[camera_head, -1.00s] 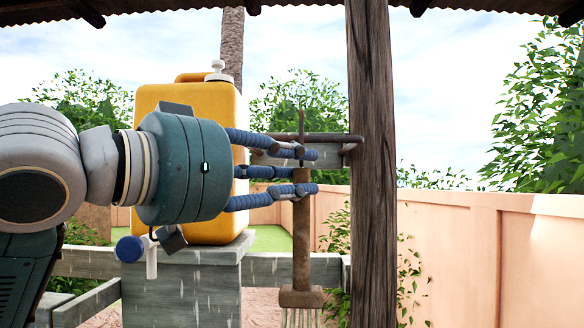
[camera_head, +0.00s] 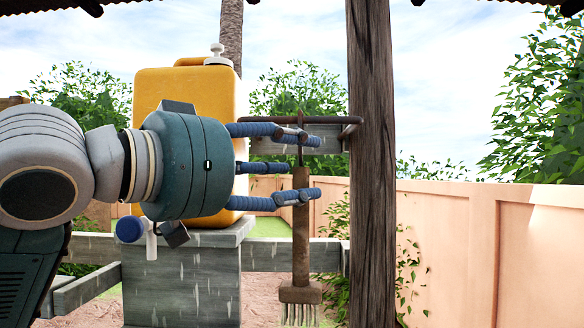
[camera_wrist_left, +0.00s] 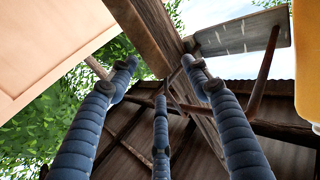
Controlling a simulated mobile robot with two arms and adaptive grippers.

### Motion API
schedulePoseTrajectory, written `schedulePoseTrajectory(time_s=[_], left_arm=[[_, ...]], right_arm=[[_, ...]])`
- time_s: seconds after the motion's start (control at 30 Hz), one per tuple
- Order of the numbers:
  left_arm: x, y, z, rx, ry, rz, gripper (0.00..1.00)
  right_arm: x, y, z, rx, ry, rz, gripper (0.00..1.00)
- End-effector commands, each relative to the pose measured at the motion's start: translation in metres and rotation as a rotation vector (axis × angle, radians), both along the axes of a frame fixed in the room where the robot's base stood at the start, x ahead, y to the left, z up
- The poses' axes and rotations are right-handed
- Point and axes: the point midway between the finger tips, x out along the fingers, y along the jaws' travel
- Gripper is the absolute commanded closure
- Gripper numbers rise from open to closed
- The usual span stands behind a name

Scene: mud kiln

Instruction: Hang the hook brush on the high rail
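The hook brush (camera_head: 301,232) is upright in the head view, with a brown handle, a thin metal hook on top and pale bristles at the bottom. Its hook reaches up to the high rail (camera_head: 335,120), a dark bar beside the wooden post; whether the hook bears on the bar is hard to tell. The rail also shows in the wrist view (camera_wrist_left: 264,78). My left gripper (camera_head: 302,166) has its blue fingers spread above and below the handle's top, level with it. In the wrist view the fingers (camera_wrist_left: 165,82) stand apart with nothing clearly gripped. My right gripper is out of view.
A yellow jerrycan (camera_head: 180,92) stands on a grey block (camera_head: 180,285) behind my left gripper. The thick wooden post (camera_head: 371,220) rises just right of the brush. A pink wall (camera_head: 470,250) runs behind on the right, with open room before it.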

Motion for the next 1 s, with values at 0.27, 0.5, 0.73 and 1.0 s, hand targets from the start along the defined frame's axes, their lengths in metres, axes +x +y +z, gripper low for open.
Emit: schedulePoseTrajectory(time_s=[0.27,0.5,0.73,1.0], left_arm=[[-0.001,0.001,0.000,0.001,0.001,0.000,0.51],[-0.025,0.025,0.000,-0.001,-0.003,0.003,0.51],[-0.062,0.059,0.000,-0.001,-0.002,0.003,0.51],[-0.086,0.080,-0.001,0.000,0.000,0.001,0.51]], right_arm=[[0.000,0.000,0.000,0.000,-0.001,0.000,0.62],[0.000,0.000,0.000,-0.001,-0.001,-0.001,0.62],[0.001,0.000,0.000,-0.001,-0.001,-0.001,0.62],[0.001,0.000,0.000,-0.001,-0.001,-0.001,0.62]])
